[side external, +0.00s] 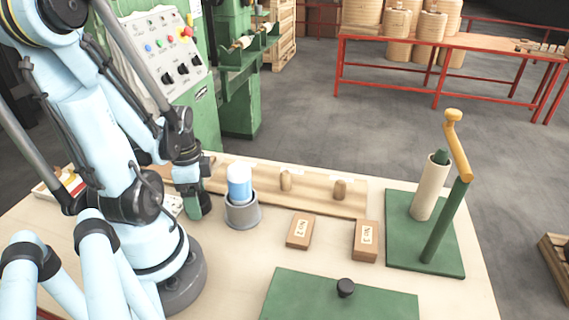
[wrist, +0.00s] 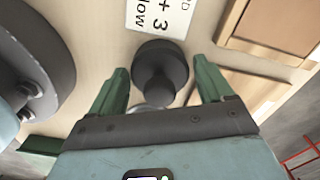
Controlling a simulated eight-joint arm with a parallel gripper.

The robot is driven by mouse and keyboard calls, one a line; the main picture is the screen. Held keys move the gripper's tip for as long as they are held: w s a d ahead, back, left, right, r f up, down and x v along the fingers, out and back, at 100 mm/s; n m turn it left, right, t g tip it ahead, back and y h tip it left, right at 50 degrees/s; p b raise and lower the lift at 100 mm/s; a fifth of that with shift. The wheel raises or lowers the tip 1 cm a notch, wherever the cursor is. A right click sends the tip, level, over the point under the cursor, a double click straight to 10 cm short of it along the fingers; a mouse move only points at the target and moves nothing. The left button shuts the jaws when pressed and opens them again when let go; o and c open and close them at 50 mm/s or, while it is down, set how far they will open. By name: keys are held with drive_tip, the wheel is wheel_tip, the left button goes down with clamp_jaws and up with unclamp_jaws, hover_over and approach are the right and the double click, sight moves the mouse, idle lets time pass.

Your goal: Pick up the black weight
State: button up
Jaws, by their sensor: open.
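The black weight (wrist: 160,72) shows in the wrist view as a dark round body with a narrower knob towards the camera. My gripper (wrist: 161,70) is open, with one green finger on each side of the weight. Gaps show between the fingers and the weight, and I cannot tell how far the fingertips are above the table. In the side view my gripper (side external: 197,208) points down at the table, left of the grey cup. The weight between the fingers cannot be made out there.
A printed card (wrist: 160,15) lies beside the weight. The grey cup (side external: 242,212) holds a blue-and-white cylinder, close right of my gripper. A wooden rack (side external: 315,200) stands behind. A green board (side external: 315,300) bears a black knob (side external: 345,287). Two labelled wooden blocks (side external: 301,231) (side external: 365,241) lie right.

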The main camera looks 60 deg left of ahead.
drive_tip(key=shift+f, duration=0.15)
drive_tip(key=shift+c, duration=0.4)
drive_tip(key=c, duration=1.3)
drive_tip(key=shift+c, duration=0.2)
